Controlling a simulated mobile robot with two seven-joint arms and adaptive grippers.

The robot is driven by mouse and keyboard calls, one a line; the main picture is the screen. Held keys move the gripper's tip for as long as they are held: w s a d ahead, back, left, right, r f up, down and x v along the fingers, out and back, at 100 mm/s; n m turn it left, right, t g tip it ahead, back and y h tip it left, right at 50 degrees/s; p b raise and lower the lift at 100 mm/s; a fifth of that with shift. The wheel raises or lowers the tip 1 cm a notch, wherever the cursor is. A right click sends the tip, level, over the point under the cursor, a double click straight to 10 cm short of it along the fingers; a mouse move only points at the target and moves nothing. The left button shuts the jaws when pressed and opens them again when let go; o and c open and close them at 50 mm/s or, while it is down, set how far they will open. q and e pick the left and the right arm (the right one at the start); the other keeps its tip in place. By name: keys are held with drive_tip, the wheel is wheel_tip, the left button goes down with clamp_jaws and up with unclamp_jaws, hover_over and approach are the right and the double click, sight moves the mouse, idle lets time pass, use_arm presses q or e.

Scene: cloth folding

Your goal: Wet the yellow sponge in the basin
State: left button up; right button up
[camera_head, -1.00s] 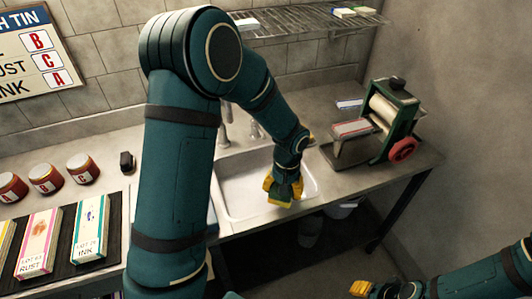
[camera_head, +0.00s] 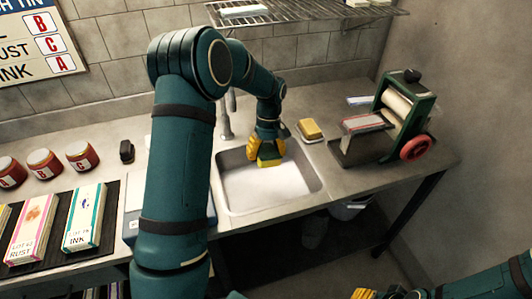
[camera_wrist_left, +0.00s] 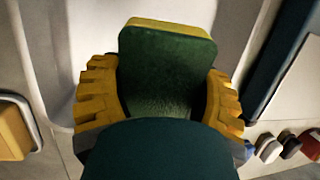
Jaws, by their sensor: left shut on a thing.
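The yellow sponge (camera_head: 268,157), with a green face, is held in my left gripper (camera_head: 267,147) over the back part of the white basin (camera_head: 230,190). In the left wrist view the sponge (camera_wrist_left: 165,62) fills the space between the two yellow fingers, its green face toward the camera and a yellow edge at the far end. Whether it touches the basin floor or water, I cannot tell. My right gripper (camera_head: 368,293) is at the bottom edge, partly cut off and far from the basin; its jaws are unclear.
A yellow block (camera_head: 310,128) sits on a dish right of the basin. The tap (camera_head: 226,117) stands behind the basin. A green roller press (camera_head: 400,105) is at the right. Red jars (camera_head: 45,165) and labelled boxes (camera_head: 84,215) are at the left.

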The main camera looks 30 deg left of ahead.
use_arm(q)
wheel_tip(320, 180, down, 3)
drive_tip(key=shift+r+b, duration=0.1)
drive_tip(key=shift+b, duration=0.85)
drive_tip(key=shift+f+b, duration=1.6)
drive_tip(key=shift+f, duration=1.95)
drive_tip(key=shift+r, duration=0.2)
drive_tip(key=shift+r+p, duration=3.25)
drive_tip(key=shift+r, duration=0.6)
drive_tip(key=shift+r+p, duration=0.9)
drive_tip(key=shift+r, duration=0.3)
